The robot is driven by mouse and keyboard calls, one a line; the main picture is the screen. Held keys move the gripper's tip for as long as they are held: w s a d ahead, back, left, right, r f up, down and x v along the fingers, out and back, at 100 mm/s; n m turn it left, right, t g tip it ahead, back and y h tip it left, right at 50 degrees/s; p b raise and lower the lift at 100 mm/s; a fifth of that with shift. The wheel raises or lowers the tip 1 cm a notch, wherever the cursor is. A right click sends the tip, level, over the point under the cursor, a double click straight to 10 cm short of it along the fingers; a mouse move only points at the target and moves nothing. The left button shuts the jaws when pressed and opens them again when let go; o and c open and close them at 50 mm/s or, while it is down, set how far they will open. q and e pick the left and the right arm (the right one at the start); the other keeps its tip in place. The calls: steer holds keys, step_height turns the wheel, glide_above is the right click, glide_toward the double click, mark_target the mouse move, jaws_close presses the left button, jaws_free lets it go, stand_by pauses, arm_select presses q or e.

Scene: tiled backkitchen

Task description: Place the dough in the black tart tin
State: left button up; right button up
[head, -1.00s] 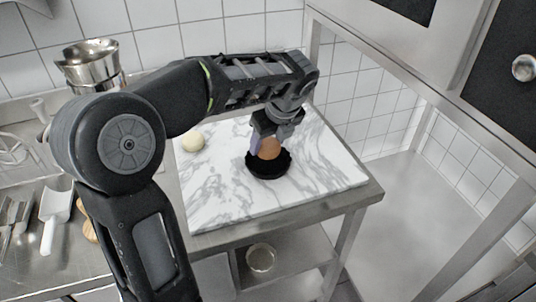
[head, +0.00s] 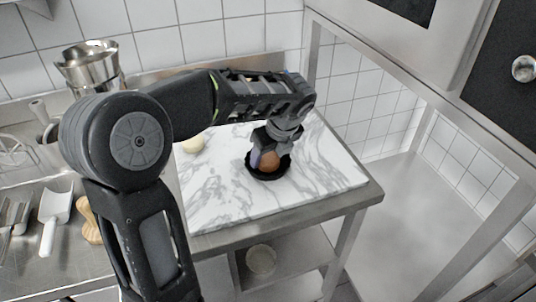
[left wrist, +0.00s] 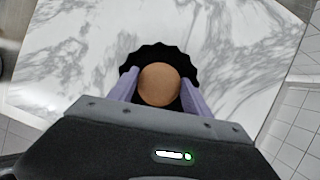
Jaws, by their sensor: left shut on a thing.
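A brown dough ball (head: 269,160) is between the fingers of my left gripper (head: 265,157), which is shut on it. The ball is low inside the outline of the black fluted tart tin (head: 268,177). I cannot tell whether it touches the tin's bottom. In the left wrist view the ball (left wrist: 159,84) sits between the two purple-grey fingers, with the tin's wavy rim (left wrist: 162,54) showing behind it. The tin lies on a white marble board (head: 223,190). My right gripper is not in view.
A pale ball (head: 193,144) lies on the board's left part, partly behind my arm. A white scoop (head: 53,208) and a wooden-coloured tool (head: 88,222) lie on the left counter. Metal containers (head: 88,66) stand behind. The board's front and right are clear.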

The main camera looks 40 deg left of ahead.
arm_select(q)
steer(key=o, duration=1.2)
steer(key=v, duration=1.2)
